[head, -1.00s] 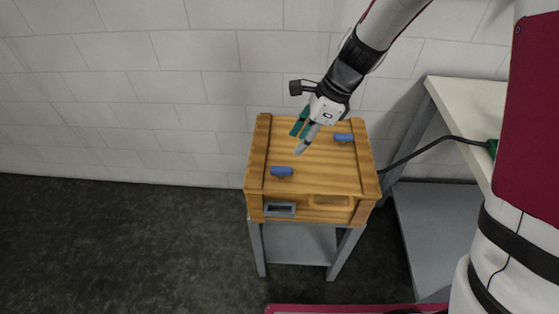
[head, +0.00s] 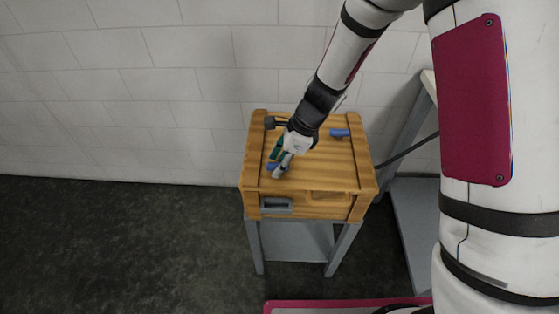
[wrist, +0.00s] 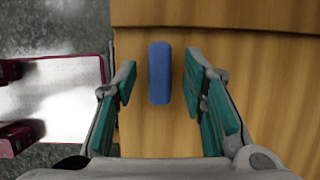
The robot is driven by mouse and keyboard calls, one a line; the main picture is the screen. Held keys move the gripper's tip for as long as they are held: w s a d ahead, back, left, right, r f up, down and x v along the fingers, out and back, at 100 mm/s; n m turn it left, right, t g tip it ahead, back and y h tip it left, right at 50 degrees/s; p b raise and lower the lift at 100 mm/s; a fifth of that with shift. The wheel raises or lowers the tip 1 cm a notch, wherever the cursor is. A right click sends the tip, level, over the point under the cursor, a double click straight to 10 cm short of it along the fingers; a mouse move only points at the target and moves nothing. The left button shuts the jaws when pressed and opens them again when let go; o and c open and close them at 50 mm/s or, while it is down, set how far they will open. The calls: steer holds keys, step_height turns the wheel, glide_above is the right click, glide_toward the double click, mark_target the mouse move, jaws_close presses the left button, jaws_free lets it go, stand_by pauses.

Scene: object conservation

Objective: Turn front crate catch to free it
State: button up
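The wooden crate (head: 322,168) stands on a grey stand. Its front catch is a blue bar (wrist: 160,72) on the lid. In the head view my gripper (head: 278,170) is over this front catch and hides most of it. In the wrist view the catch lies between my two green-padded fingers, lengthwise along them, with a gap on each side. My gripper is open and holds nothing. The rear catch (head: 340,132), also blue, sits at the lid's back right. Whether the fingertips reach down to the height of the front catch cannot be told.
The crate's front has a grey handle (head: 276,204) at the left. The grey stand (head: 300,240) is below. A grey table leg (head: 408,125) and a dark cable (head: 405,150) are to the right. A white block wall (head: 130,100) is behind; the floor at left is clear.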

jaws_close()
steer(key=shift+n, duration=0.4)
steer(key=n+g, duration=0.1)
steer(key=n, duration=0.2)
steer(key=shift+w+n+g+b, duration=0.2)
steer(key=shift+n+g+b, duration=0.15)
steer(key=shift+n+g, duration=0.05)
steer(key=n+g+h+b, duration=0.1)
steer(key=n, duration=0.3)
steer(key=shift+a+n, duration=0.1)
steer(key=shift+n, duration=0.2)
steer(key=n+h+b, duration=0.1)
steer(key=n, duration=0.1)
steer(key=n+g, duration=0.1)
steer(key=n, duration=0.1)
steer(key=shift+w+a+h+b, duration=0.1)
steer(key=shift+w+h+b, duration=0.05)
steer(key=shift+h+b, duration=0.25)
steer(key=shift+n+g+h+b, duration=0.3)
steer(key=shift+n+h, duration=0.1)
steer(key=shift+n, duration=0.8)
steer(key=shift+n+g+h+b, duration=0.25)
steer(key=shift+n+h, duration=0.15)
steer(key=shift+n, duration=0.8)
